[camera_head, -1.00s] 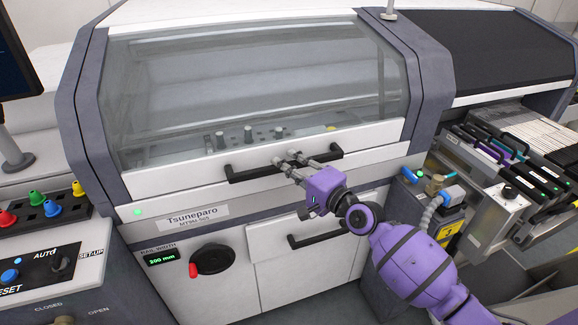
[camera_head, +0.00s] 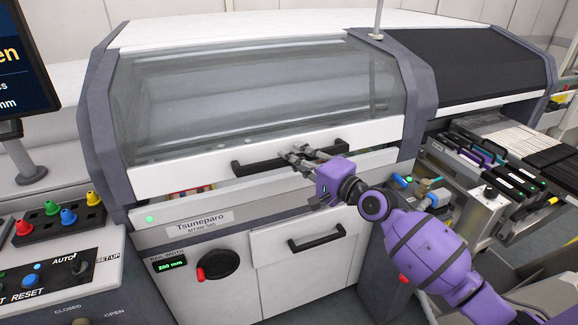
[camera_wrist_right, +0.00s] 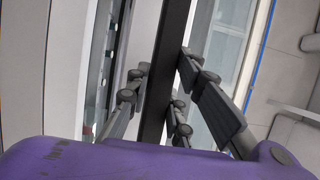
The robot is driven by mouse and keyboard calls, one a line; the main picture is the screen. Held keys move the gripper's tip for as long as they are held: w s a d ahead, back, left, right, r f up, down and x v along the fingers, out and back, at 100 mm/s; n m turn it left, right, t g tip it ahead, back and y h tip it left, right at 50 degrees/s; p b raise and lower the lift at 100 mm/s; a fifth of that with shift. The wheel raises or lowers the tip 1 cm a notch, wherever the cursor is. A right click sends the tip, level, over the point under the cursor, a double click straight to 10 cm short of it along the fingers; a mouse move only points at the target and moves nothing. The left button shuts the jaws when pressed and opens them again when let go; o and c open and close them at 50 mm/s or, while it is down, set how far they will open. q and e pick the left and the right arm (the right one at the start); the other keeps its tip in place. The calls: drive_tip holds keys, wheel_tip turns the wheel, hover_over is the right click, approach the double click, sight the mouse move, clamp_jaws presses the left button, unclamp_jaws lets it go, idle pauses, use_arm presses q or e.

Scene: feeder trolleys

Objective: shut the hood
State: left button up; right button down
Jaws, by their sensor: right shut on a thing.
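The hood (camera_head: 265,85) is a clear window in a white frame on the machine with the Tsuneparo label. Its lower edge stands a little above the front panel, with a narrow gap (camera_head: 190,190) where small red and yellow parts show. A black bar handle (camera_head: 245,168) runs along its white front strip. In the right wrist view the dark bar (camera_wrist_right: 168,75) passes between the fingers. My left gripper is not in view.
Below are a drawer with a black handle (camera_head: 317,239) and a rail-width knob (camera_head: 212,265). A control panel with buttons (camera_head: 45,285) stands at the left, under a screen (camera_head: 22,60). Feeders (camera_head: 490,160) fill the trolley at the right.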

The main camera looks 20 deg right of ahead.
drive_tip(key=c, duration=1.6)
unclamp_jaws()
drive_tip(key=shift+r, duration=0.15)
drive_tip(key=shift+o, duration=0.2)
drive_tip(key=v, duration=1.2)
